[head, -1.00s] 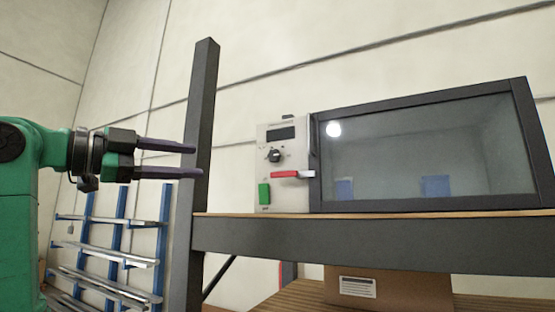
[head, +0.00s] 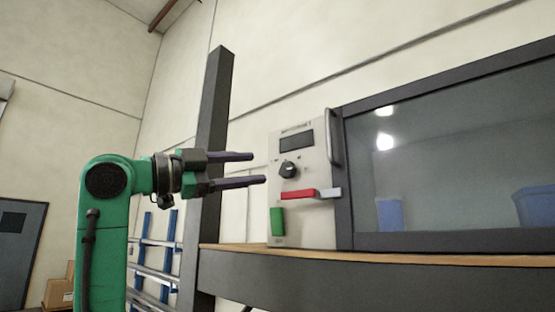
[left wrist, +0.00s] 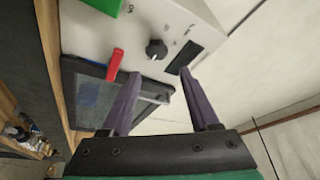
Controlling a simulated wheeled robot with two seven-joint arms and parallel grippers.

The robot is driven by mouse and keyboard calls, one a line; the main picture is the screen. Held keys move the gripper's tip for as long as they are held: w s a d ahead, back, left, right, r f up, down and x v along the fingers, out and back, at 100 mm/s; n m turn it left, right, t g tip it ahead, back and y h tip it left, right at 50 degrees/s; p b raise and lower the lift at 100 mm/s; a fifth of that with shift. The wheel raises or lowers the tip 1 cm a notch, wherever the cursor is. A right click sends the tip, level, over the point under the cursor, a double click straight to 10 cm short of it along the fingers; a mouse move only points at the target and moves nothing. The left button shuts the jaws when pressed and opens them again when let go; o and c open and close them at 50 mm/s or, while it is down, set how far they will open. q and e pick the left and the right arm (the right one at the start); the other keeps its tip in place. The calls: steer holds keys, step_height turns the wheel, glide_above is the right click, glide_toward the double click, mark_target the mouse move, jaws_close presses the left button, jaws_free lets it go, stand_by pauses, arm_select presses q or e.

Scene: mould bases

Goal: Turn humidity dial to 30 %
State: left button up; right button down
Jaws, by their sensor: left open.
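The dial is a black round knob (head: 288,170) on the pale control panel (head: 308,220) of a glass-fronted cabinet. Its scale is too small to read. A dark display (head: 297,140) sits above it, and a red-and-white lever (head: 300,194) and a green switch (head: 277,221) sit below. My left gripper (head: 258,168) is open and empty, left of the panel and apart from the dial, fingers pointing right. In the left wrist view the knob (left wrist: 156,48) lies beyond and between the open fingertips (left wrist: 160,74). My right gripper is not in view.
The cabinet's glass door (head: 450,165) with a vertical handle (head: 332,137) is right of the panel, with blue containers (head: 389,214) behind it. The cabinet stands on a shelf (head: 400,258). A dark upright post (head: 217,110) stands behind my left gripper. A blue-and-grey rack (head: 150,262) is farther back.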

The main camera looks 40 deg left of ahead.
mark_target(284, 171)
arm_select(q)
steer(key=x, duration=0.2)
steer(key=p+x, duration=0.1)
steer(key=x, duration=0.3)
steer(key=shift+w+a+f, duration=0.1)
steer(key=shift+w+f, duration=0.15)
steer(key=w, duration=0.1)
steer(key=w+p, duration=0.1)
steer(key=shift+w+d, duration=0.25)
steer(key=shift+w, duration=0.1)
steer(key=shift+s+a, duration=0.1)
steer(key=shift+s, duration=0.1)
steer(key=shift+s+r, duration=0.1)
steer(key=shift+s, duration=0.35)
steer(key=c, duration=0.4)
jaws_close()
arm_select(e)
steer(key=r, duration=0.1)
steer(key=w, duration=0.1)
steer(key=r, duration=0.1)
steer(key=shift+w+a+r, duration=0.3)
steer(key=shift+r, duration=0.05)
